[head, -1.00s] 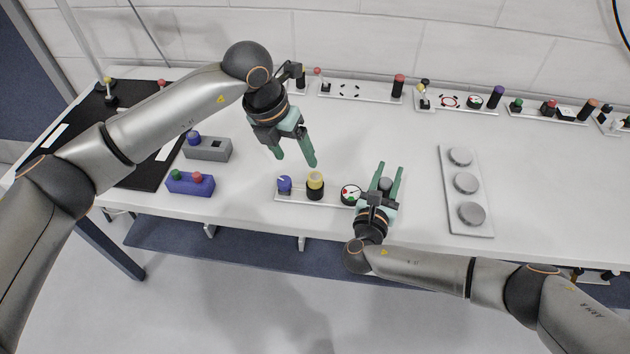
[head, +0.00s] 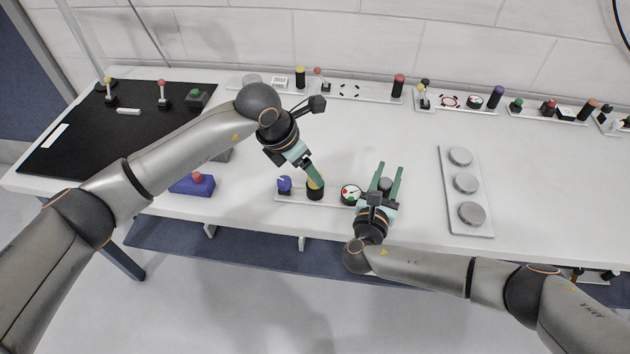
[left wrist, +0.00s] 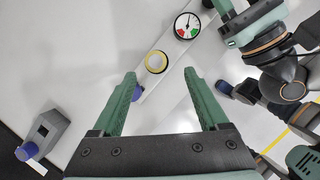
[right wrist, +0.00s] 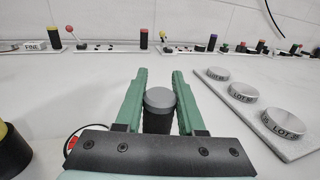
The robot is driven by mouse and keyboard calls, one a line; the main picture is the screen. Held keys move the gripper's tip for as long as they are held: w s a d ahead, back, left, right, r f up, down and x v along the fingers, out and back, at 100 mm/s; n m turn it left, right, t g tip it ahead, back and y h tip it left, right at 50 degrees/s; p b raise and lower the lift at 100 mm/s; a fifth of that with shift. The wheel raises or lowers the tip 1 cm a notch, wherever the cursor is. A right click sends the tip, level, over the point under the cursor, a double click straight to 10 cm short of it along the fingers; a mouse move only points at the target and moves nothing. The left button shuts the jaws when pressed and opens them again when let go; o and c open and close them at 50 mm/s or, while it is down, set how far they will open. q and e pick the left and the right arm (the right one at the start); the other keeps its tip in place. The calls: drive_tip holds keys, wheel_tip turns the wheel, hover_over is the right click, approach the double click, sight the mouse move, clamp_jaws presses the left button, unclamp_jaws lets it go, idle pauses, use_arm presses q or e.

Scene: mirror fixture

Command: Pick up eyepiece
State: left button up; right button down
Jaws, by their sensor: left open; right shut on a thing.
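A black cylinder with a yellow ring on top (head: 315,192) stands upright on a white strip at the front of the table. It also shows in the left wrist view (left wrist: 156,62), ahead of the fingertips. My left gripper (head: 317,178) is open and empty, just above and beside this cylinder, partly covering it; I cannot tell whether it touches. My right gripper (head: 391,170) is shut on a black cylinder with a grey top (right wrist: 160,98), at the right end of the strip. Which cylinder is the eyepiece is not marked.
A blue knob (head: 284,184) and a round gauge (head: 351,194) flank the yellow-ringed cylinder on the strip. A blue box with a red knob (head: 193,185) lies left. A plate with grey discs (head: 467,222) lies right. Fixtures line the back. The table's middle is clear.

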use_arm(q)
drive_tip(key=x, duration=0.5)
drive_tip(key=shift+w+r, duration=0.15)
drive_tip(key=shift+w, duration=0.25)
drive_tip(key=shift+a, duration=0.1)
clamp_jaws()
